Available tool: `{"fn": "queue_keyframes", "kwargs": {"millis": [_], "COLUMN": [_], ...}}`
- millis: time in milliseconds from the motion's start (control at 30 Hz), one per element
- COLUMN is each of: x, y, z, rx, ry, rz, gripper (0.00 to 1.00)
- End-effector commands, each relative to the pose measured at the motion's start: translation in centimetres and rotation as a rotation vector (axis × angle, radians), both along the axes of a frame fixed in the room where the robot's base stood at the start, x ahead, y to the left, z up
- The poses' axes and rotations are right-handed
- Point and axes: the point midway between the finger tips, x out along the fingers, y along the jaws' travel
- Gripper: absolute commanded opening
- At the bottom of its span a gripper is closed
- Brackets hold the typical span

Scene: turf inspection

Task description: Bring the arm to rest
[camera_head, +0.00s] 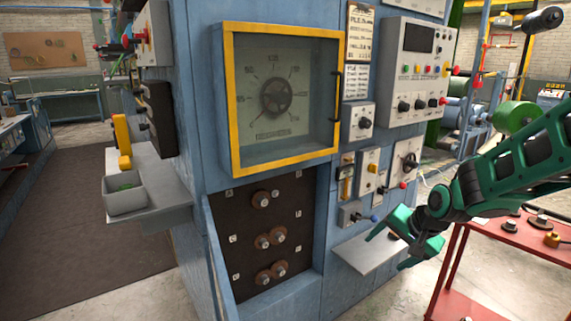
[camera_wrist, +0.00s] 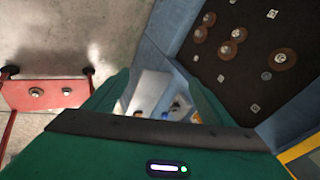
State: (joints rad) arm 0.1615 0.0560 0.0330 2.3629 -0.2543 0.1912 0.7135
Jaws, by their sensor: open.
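My green gripper (camera_head: 400,246) is at the right in the head view, in front of the blue machine cabinet (camera_head: 190,85). Its two fingers are spread, with nothing seen held between them. It hangs by a small grey shelf (camera_head: 362,256) on the cabinet; the fingers hide part of that shelf. In the wrist view the two green fingers (camera_wrist: 160,90) stand apart, with a pale surface and small blurred items between and beyond them. My arm reaches in from the right edge, bent, above the red table.
A red table (camera_head: 483,258) with bolts and knobs stands below my arm. A dark panel (camera_head: 240,218) with copper-coloured terminals, a yellow-framed window (camera_head: 233,110) and control boxes (camera_head: 415,65) are on the cabinet. A grey shelf with a bin (camera_head: 125,200) juts left. Open floor (camera_head: 75,230) lies left.

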Motion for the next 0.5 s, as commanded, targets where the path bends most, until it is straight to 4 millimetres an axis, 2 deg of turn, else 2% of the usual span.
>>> {"fn": "queue_keyframes", "kwargs": {"millis": [33, 200, 267, 400, 500], "x": [-2.1, -9.9, -12.9, -20.4, -25.3], "y": [-2.0, -7.8, -9.5, -12.3, -13.3], "z": [0.7, 2.1, 2.6, 3.6, 4.1], "rx": [-0.056, -0.206, -0.241, -0.281, -0.280], "ry": [0.026, 0.155, 0.206, 0.325, 0.401], "rz": [0.009, 0.049, 0.061, 0.092, 0.115], "gripper": [0.77, 0.77, 0.77, 0.77, 0.77]}}
